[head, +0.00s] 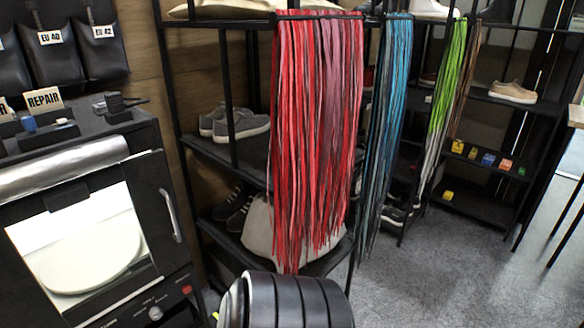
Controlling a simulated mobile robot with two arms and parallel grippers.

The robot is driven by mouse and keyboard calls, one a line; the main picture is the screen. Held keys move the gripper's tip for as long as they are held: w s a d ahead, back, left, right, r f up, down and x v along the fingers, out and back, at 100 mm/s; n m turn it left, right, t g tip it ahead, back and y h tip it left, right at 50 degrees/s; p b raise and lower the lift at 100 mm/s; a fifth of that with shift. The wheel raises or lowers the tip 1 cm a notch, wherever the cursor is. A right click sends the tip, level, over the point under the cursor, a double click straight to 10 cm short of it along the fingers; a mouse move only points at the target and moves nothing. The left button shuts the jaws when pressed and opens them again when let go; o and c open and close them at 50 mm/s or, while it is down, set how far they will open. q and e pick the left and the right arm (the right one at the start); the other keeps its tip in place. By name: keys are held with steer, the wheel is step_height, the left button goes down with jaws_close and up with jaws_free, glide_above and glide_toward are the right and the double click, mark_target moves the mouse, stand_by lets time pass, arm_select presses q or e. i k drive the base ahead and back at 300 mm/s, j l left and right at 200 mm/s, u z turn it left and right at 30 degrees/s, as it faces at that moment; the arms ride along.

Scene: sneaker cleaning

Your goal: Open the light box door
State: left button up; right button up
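The light box (85,210) stands at the left, a black cabinet with a silver rolled bar (60,168) across its upper front. Its front door (150,195) looks shut. A pale window in the door shows a white round plate (90,255) inside. A silver vertical handle (170,215) is at the door's right edge, with nothing touching it. Knobs and a red button (187,289) sit on the panel below. Neither of my grippers shows in the head view.
A black shelf rack with grey shoes (240,124) stands right of the box. Red laces (315,130), blue laces (388,120) and green laces (452,90) hang from it. A REPAIR card (43,99) stands on top of the box. Grey floor (430,280) is open at lower right.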

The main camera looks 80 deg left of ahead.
mark_target(24, 304)
steer(key=u, duration=4)
